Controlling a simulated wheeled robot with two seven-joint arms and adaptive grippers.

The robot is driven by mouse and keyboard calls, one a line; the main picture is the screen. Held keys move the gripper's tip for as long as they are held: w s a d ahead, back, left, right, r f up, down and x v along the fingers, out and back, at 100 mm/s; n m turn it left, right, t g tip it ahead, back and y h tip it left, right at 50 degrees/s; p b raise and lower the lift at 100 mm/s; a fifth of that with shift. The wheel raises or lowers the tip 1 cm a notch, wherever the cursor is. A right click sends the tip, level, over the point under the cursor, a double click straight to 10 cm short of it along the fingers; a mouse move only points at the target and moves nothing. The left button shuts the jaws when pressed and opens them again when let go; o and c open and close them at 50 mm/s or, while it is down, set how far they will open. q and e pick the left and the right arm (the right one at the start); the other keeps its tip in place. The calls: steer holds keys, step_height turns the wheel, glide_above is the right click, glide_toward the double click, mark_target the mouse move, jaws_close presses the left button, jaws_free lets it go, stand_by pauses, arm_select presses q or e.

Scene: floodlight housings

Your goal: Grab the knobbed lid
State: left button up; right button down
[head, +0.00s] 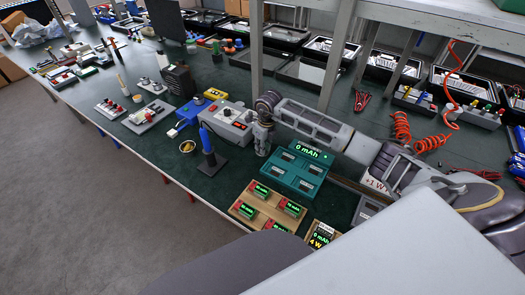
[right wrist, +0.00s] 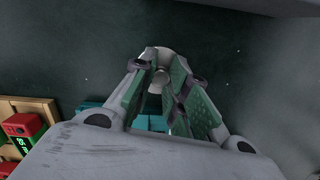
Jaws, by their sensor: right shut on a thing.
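The knobbed lid (right wrist: 159,55) shows in the right wrist view as a small pale round piece with a knob. It is between the fingertips of my right gripper (right wrist: 162,80), whose green-padded fingers are shut on it. The fingers cover part of the lid. I cannot make out the lid clearly there. My left gripper is not in view.
A teal battery charger (head: 295,170) stands just right of my right gripper. A grey box (head: 228,124) and a dark blue upright tool in a stand (head: 208,150) are to its left. Wooden trays (head: 243,211) are nearer. A shelf post (head: 337,55) rises behind my arm.

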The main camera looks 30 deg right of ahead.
steer(key=shift+r, duration=0.1)
step_height(320, 180, up, 10)
stand_by(0.9)
steer(key=shift+s+f, duration=0.1)
steer(key=shift+f, duration=0.1)
stand_by(0.3)
